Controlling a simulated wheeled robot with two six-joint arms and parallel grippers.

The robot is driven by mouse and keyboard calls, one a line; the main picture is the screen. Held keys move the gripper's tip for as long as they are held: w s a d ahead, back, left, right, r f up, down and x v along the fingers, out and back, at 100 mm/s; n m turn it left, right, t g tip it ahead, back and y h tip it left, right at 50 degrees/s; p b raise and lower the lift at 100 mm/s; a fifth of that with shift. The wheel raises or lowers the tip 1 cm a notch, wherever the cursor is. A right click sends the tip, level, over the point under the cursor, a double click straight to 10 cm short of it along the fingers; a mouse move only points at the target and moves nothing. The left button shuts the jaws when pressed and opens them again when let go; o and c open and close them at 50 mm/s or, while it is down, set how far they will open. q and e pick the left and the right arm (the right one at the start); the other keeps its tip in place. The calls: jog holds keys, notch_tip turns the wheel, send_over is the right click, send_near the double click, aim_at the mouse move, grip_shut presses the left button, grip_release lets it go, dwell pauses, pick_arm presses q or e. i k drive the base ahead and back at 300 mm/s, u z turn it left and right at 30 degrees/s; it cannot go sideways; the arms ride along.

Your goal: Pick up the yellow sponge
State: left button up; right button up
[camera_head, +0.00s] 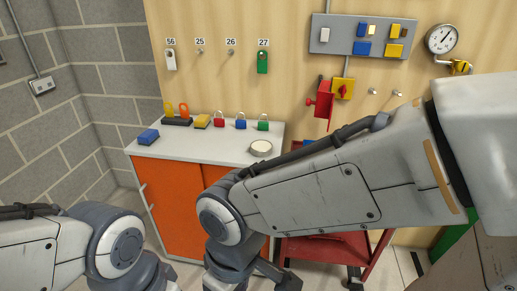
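A yellow sponge (202,121) with a darker layer lies on the light worktop of the cabinet (195,148), near its back edge, between a dark holder and a red padlock. Nothing touches it from my side.
A blue sponge (148,136) lies at the worktop's left. Red (219,121), blue (241,122) and green (263,124) padlocks stand to the right. A round pale dish (261,148) is near the right edge. A red trolley (325,250) stands beyond my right arm.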

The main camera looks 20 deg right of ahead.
aim_at(202, 121)
jog(key=u, duration=0.3)
jog(key=i, duration=0.5)
jog(key=u, duration=0.6)
jog(key=i, duration=1.5)
jog(key=z, duration=0.95)
jog(key=i, duration=0.6)
jog(key=z, duration=0.55)
